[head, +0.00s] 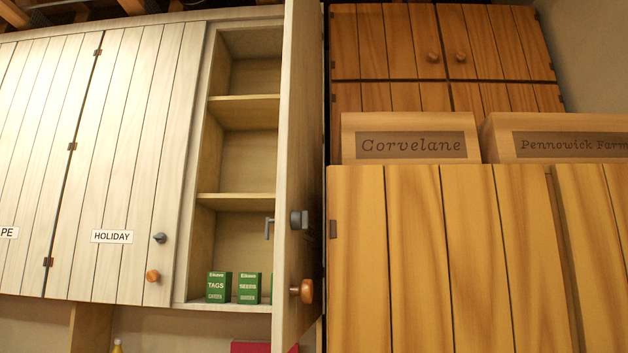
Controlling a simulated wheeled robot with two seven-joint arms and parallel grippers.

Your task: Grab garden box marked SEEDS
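A small green box whose label seems to read SEEDS (248,288) stands upright on the bottom shelf of the open cabinet (238,190). A similar green box marked TAGS (219,287) stands just left of it. A sliver of another green box shows to its right, mostly hidden by the open cabinet door (300,130). Neither of my grippers is in view.
The open door juts toward me, with an orange knob (303,291) and a grey latch (299,220). A closed door marked HOLIDAY (112,237) is at left. The shelves above the boxes look empty. Wooden cabinets with a Corvelane crate (405,125) fill the right.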

